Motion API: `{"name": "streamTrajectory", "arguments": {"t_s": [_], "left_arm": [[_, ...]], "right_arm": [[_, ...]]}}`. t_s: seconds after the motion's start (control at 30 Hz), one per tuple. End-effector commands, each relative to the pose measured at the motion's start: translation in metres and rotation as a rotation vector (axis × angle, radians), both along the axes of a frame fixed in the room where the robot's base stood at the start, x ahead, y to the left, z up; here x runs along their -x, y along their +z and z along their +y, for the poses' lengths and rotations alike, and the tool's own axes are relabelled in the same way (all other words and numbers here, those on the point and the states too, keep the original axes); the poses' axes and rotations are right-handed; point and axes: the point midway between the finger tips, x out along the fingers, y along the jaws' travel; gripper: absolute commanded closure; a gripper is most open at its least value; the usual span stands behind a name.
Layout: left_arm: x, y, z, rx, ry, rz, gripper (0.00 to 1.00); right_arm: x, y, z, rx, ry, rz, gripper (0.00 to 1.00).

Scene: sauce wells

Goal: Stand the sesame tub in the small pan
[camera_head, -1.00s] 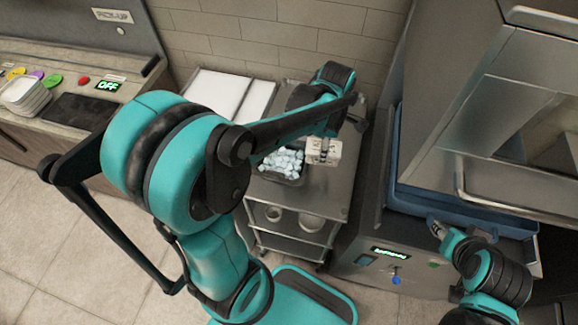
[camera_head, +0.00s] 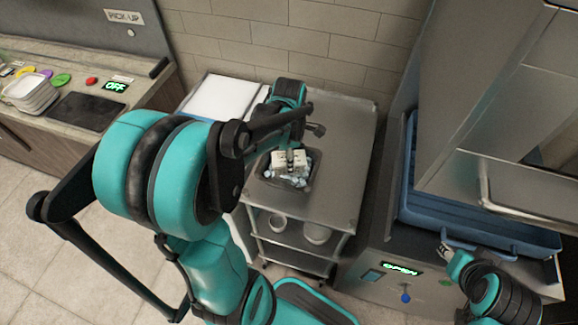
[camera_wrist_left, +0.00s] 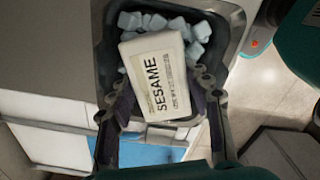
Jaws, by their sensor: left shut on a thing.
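The sesame tub (camera_head: 288,158) is a white block-shaped tub. Its SESAME label shows in the left wrist view (camera_wrist_left: 155,75). My left gripper (camera_wrist_left: 160,105) is shut on the tub, with a finger on either side. The tub is over the small dark pan (camera_head: 314,168), which holds pale blue ice cubes. The pan's dark wall and ice also show around the tub in the left wrist view (camera_wrist_left: 108,45). I cannot tell whether the tub touches the ice. My right gripper (camera_head: 446,250) is by the blue bin, small in view; its jaws are unclear.
The pan sits on a steel cart (camera_head: 345,140) with bare top to its right. White boards (camera_head: 222,97) lie at the cart's back left. White bowls (camera_head: 316,233) stand on a lower shelf. A blue bin (camera_head: 480,235) is in the machine at right.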

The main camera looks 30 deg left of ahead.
Motion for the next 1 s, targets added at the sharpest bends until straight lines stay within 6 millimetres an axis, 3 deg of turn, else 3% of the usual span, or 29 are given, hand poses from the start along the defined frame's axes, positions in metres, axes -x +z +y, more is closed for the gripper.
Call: {"name": "streamTrajectory", "arguments": {"t_s": [0.2,0.57,0.6,0.67,1.0], "left_arm": [[0.0,-0.031,0.0,0.0,0.0,0.0,0.91],[0.0,-0.034,0.0,0.0,0.0,0.0,0.91],[0.0,-0.034,0.0,0.0,0.0,0.0,0.43],[0.0,-0.033,0.0,0.0,0.0,0.0,0.3],[0.0,-0.031,0.0,0.0,0.0,0.0,0.3]], "right_arm": [[0.0,-0.014,0.0,0.0,0.0,0.0,0.6],[0.0,-0.016,0.0,0.0,0.0,0.0,0.6],[0.0,-0.016,0.0,0.0,0.0,0.0,0.6],[0.0,-0.015,0.0,0.0,0.0,0.0,0.6],[0.0,-0.013,0.0,0.0,0.0,0.0,0.6]]}}
